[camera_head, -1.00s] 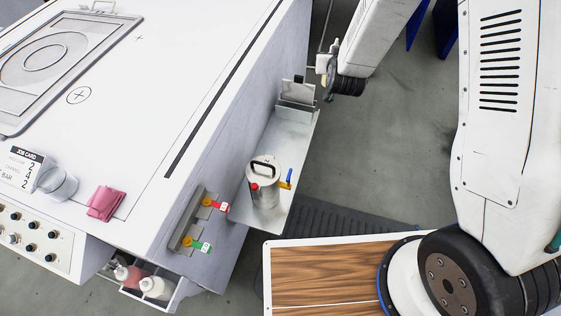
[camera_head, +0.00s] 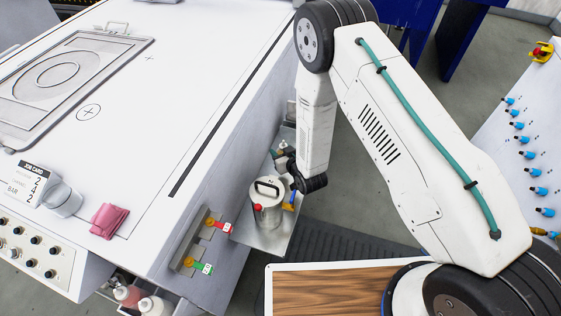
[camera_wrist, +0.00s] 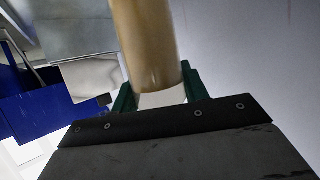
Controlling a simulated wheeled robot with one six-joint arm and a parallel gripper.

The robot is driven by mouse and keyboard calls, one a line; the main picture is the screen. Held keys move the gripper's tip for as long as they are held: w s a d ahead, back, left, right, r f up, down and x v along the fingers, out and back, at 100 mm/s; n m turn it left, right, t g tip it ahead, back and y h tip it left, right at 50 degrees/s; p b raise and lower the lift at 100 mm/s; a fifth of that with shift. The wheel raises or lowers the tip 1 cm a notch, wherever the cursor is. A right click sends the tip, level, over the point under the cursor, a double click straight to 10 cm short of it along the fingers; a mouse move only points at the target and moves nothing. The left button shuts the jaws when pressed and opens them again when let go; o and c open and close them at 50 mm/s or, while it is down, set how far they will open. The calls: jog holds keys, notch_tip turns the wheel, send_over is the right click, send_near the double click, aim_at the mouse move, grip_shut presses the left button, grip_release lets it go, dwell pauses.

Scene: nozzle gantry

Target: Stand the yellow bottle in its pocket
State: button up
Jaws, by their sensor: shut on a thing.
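The yellow bottle (camera_wrist: 150,45) shows in the wrist view as a tan-yellow cylinder. It stands between the two green fingers of my gripper (camera_wrist: 160,82), which are shut on it. Its far end runs out of the top of the picture. In the head view my gripper is mostly hidden by my own arm beside the metal side shelf (camera_head: 262,238), and I cannot make out the bottle there. An open drawer (camera_head: 108,290) at the lower left holds a pinkish-red bottle (camera_head: 127,294) and a white bottle (camera_head: 155,306). I cannot tell which pocket is empty.
A metal canister (camera_head: 267,205) with a black handle stands on the shelf, close to my wrist. Red and green tagged valves (camera_head: 205,245) stick out from the table's side. A pink cloth (camera_head: 109,220) and a job card (camera_head: 35,185) lie on the white table.

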jog(key=shift+f, duration=2.15)
jog(key=o, duration=1.2)
jog(key=shift+f, duration=0.1)
